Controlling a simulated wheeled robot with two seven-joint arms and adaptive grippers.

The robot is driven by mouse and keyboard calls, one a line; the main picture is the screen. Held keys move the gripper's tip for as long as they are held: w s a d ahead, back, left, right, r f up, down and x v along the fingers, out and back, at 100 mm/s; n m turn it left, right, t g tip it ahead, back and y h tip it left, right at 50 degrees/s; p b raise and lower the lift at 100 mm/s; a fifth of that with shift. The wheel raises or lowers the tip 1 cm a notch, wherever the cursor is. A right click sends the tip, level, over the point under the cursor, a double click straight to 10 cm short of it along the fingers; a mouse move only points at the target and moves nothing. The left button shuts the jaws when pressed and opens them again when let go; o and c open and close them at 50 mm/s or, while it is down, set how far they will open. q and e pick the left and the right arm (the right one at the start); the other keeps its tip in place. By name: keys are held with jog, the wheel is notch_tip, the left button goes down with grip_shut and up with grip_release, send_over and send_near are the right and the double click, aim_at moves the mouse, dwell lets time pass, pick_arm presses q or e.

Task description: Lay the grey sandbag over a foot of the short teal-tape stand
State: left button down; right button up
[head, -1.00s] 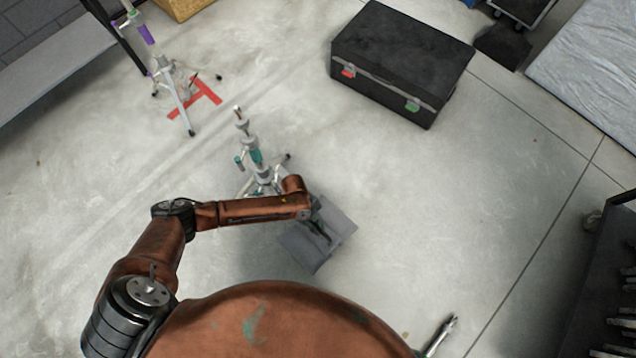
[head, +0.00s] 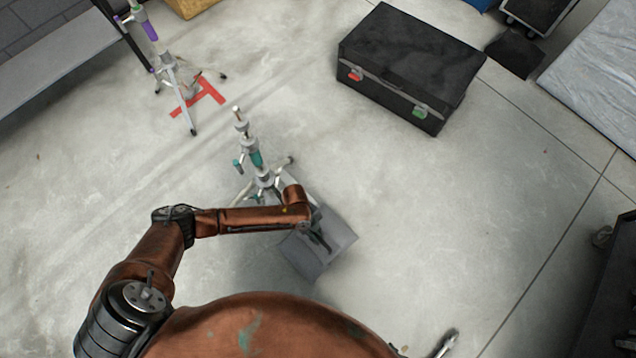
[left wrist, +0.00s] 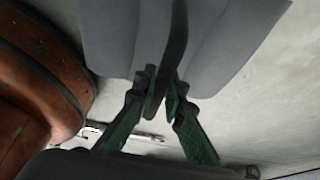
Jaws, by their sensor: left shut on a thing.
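The grey sandbag (head: 340,236) hangs from my left gripper (head: 318,240) in the head view, low in front of my body. In the left wrist view the gripper's green fingers (left wrist: 158,92) are shut on the dark strap of the sandbag (left wrist: 225,35), with a grey lobe on each side. The short teal-tape stand (head: 256,159) stands upright just behind and left of the bag. My left forearm hides part of its base and feet. Whether the bag touches a foot or the floor cannot be told.
A black case (head: 410,65) stands at the back right. A taller purple-tape stand (head: 150,30) is at the back left by red floor tape (head: 200,95). A dark cart (head: 610,300) is at the right edge. Floor between stand and case is clear.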

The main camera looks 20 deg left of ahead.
pick_arm(q)
jog(key=shift+w+d+r, duration=0.15)
jog(key=shift+w+d, duration=0.05)
jog(key=shift+w, duration=0.05)
pick_arm(e)
jog(key=shift+w+a, duration=0.1)
